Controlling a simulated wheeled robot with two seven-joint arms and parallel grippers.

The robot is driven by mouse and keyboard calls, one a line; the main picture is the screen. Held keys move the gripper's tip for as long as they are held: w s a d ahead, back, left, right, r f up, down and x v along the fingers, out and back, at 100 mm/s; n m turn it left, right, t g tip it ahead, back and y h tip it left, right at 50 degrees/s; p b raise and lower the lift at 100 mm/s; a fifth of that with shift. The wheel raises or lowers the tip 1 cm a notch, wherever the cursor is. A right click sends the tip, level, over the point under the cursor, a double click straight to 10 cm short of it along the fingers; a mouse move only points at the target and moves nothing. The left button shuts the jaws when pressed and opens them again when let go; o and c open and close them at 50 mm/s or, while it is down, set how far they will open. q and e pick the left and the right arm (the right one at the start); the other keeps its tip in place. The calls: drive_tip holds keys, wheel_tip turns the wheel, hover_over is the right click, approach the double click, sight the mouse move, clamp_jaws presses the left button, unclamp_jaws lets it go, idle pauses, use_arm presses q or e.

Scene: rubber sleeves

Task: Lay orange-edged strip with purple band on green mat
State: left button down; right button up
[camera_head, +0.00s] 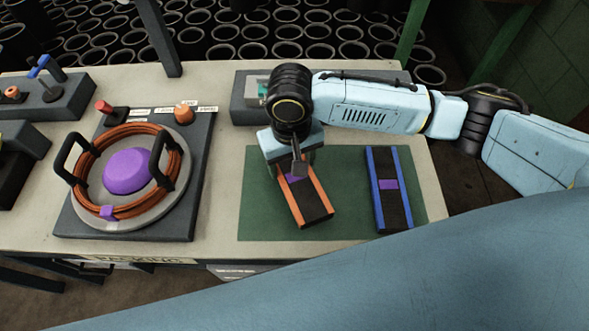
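The orange-edged strip (307,205) has a dark middle and a purple band (293,179). It is over the green mat (258,205), slanted, with its lower end toward the front. I cannot tell whether it lies flat on the mat or is held just above it. My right gripper (299,168) points down over the strip's far end, close to the purple band. It hides part of that end. Its finger gap does not show clearly, so I cannot tell if it grips the strip. My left gripper is not in view.
A blue-edged strip (396,212) with a purple band lies on the mat's right side. A grey fixture (68,225) with an orange coil (170,170) and purple dome (127,171) stands left. A grey block (243,115) is behind the mat. My blue arm link crosses the front.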

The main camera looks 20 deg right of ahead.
wheel_tip(320, 180, down, 3)
drive_tip(key=shift+f+b, duration=0.2)
drive_tip(key=shift+b, duration=0.1)
drive_tip(key=shift+f, duration=0.1)
drive_tip(key=o, duration=0.8)
drive_tip(key=shift+o, duration=0.2)
wheel_tip(320, 180, up, 11)
drive_tip(key=p, duration=0.2)
drive_tip(key=shift+r+p, duration=0.2)
drive_tip(key=shift+p, duration=0.1)
drive_tip(key=shift+r, duration=0.45)
